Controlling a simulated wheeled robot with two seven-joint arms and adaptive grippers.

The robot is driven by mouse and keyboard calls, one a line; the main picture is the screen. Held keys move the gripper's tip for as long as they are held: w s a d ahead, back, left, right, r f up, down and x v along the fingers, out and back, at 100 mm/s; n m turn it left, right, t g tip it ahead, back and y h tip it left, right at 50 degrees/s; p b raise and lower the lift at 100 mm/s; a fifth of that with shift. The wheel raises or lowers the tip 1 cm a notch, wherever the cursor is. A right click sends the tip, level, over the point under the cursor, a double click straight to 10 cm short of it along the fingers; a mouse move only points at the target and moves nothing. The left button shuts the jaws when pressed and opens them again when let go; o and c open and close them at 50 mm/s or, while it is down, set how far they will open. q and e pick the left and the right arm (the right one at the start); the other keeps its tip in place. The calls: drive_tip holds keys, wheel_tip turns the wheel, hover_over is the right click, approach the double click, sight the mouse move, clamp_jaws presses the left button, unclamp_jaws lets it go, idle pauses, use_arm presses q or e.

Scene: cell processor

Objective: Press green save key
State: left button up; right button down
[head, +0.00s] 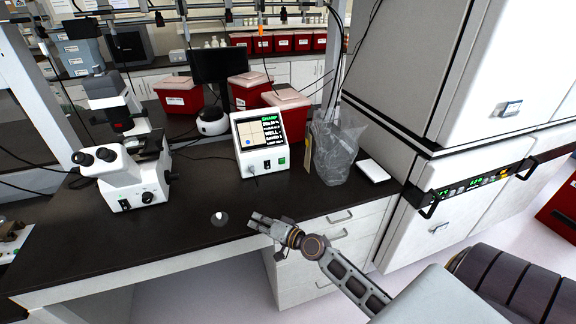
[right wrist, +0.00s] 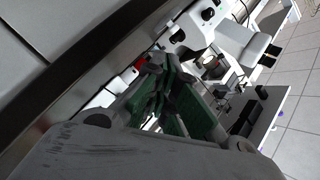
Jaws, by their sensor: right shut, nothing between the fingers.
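The cell processor (head: 240,163) is a white box on the black bench, with a lit screen (head: 257,134) tilted toward me. A small green key (head: 281,161) sits at the lower right of its front face. My right gripper (head: 255,219) is shut and empty over the bench's front edge, in front of the processor and well apart from it. Its fingers with green pads show in the right wrist view (right wrist: 165,95). The green key cannot be made out in the right wrist view. My left gripper is in no view.
A white microscope (head: 122,178) stands left of the processor. A clear bag (head: 335,148) and a white flat box (head: 372,171) are to its right. Red bins (head: 288,108) and a dark monitor (head: 217,66) stand behind. A small pale object (head: 219,217) lies left of my right gripper. Bench between gripper and processor is clear.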

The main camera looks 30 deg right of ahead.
sight(285, 160)
drive_tip(key=w+d+m+t+h, duration=0.1)
drive_tip(key=d+m, duration=0.1)
drive_tip(key=d, duration=0.1)
drive_tip(key=w+d+r+m+t+h, duration=0.1)
drive_tip(key=w+d+m+h, duration=0.1)
drive_tip(key=d, duration=0.2)
drive_tip(key=w+d+m+t+h, duration=0.1)
drive_tip(key=d+m+h, duration=0.1)
drive_tip(key=d+m, duration=0.1)
drive_tip(key=shift+w+d+r, duration=0.35)
drive_tip(key=shift+w+d, duration=0.05)
drive_tip(key=shift+d, duration=0.25)
drive_tip(key=d+m+h, duration=0.2)
drive_tip(key=d, duration=0.1)
drive_tip(key=w+d+m+h, duration=0.1)
drive_tip(key=d+m+h, duration=0.1)
drive_tip(key=d, duration=0.2)
drive_tip(key=d+m+h, duration=0.1)
drive_tip(key=d+m, duration=0.1)
drive_tip(key=d, duration=0.1)
drive_tip(key=shift+w+d+f+m+g+h, duration=0.2)
drive_tip(key=shift+f+m+g+h, duration=0.1)
drive_tip(key=shift+f+h, duration=0.1)
drive_tip(key=shift+w, duration=0.2)
